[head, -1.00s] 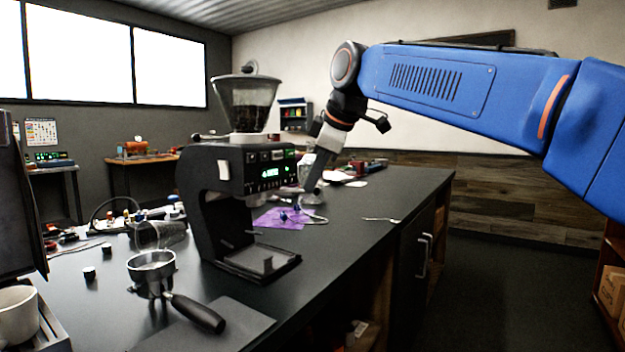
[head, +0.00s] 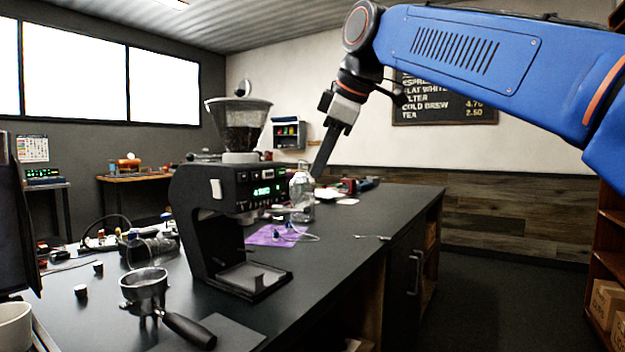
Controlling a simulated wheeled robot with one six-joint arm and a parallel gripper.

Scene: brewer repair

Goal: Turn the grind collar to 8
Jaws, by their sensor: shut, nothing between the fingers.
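The black grinder (head: 212,215) stands on the dark counter, with a clear hopper (head: 238,124) of dark beans on top. A pale ring, which looks like the grind collar (head: 240,156), sits at the hopper's base; its numbers are too small to read. A green-lit display (head: 262,190) is on the grinder's front. My gripper (head: 318,172) is shut and empty, pointing down to the right of the grinder, by a clear bottle (head: 302,192). It is apart from the collar; whether it touches the bottle I cannot tell.
A portafilter (head: 150,295) stands at the front left of the counter (head: 345,250). A purple cloth (head: 268,235) with small blue parts lies behind the grinder's tray. A spoon-like tool (head: 372,237) lies right of it. The counter's right part is mostly clear.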

